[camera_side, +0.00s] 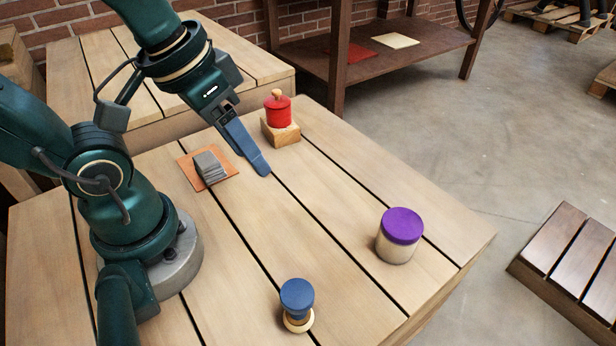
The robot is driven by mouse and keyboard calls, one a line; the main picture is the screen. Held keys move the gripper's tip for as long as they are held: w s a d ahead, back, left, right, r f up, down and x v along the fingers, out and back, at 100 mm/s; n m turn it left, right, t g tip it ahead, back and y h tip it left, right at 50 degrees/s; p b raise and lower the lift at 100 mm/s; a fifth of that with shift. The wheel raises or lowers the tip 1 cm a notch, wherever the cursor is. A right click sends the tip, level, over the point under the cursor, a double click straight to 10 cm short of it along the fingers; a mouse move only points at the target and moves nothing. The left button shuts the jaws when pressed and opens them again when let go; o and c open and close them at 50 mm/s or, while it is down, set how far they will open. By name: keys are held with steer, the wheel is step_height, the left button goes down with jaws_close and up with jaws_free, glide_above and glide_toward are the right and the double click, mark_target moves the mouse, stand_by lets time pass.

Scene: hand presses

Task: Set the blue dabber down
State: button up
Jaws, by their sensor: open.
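The blue dabber (297,297) stands on the table (340,260) near its front edge, blue end up, with a pale wooden part below it. Nothing holds it. My gripper (259,165) is open and empty over the back middle of the table, well behind the blue dabber and apart from it. Its blue-grey fingers point down and to the right. They overlap in this view, so the gap between them is hidden.
A red dabber (278,110) with a wooden knob sits on a wooden block (281,133) just right of my gripper. A grey ridged block (210,167) lies on an orange-brown sheet (187,168) to the left. A purple-topped pale jar (402,228) stands at the right. The table's middle is clear.

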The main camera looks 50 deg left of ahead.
steer(key=shift+a+r+m+t+y, duration=0.3)
steer(key=shift+a+r+m+t, duration=0.15)
steer(key=shift+t, duration=0.25)
stand_by(1.6)
